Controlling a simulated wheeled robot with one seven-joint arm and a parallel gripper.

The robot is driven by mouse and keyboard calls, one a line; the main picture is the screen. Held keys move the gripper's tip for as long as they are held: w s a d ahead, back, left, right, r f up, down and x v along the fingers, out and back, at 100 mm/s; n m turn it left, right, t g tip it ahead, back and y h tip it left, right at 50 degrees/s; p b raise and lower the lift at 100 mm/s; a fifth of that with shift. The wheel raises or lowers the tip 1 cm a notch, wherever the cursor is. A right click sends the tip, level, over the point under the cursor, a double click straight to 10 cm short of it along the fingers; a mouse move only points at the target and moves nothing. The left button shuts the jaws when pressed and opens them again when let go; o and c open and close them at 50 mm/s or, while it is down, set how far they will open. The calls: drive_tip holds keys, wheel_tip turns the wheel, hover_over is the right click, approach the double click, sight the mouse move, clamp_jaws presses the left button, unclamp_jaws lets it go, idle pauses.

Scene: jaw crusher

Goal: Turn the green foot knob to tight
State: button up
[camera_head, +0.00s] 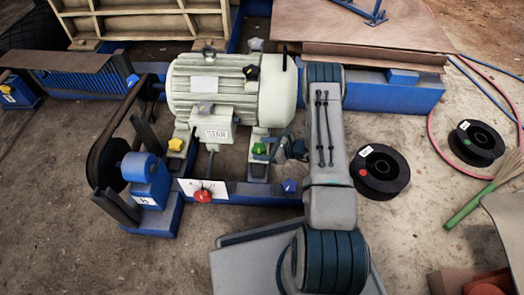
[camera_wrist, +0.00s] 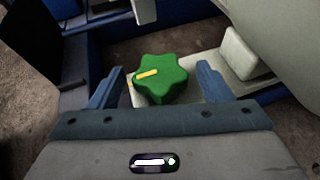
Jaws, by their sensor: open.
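The green foot knob (camera_wrist: 160,77) is a lobed knob with a yellow mark line pointing left in the wrist view. It sits on a pale motor foot (camera_wrist: 207,70). In the head view the green knob (camera_head: 259,149) is at the right front of the cream motor (camera_head: 225,85). My gripper (camera_wrist: 160,82) is open, with one blue finger on each side of the knob. Gaps show between the fingers and the knob. In the head view my gripper (camera_head: 286,150) is just right of the knob, partly hidden by my arm. No tight label is readable.
A yellow knob (camera_head: 176,145) is on the left motor foot. A red knob (camera_head: 203,196) on a white plate and a blue knob (camera_head: 289,186) are in front. A belt and pulley (camera_head: 110,160) stand at left. Black spools (camera_head: 380,170) lie on the ground at right.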

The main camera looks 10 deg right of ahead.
drive_tip(key=shift+w+a+f, duration=0.1)
drive_tip(key=shift+w+a, duration=0.05)
drive_tip(key=shift+a, duration=0.05)
drive_tip(key=c, duration=1)
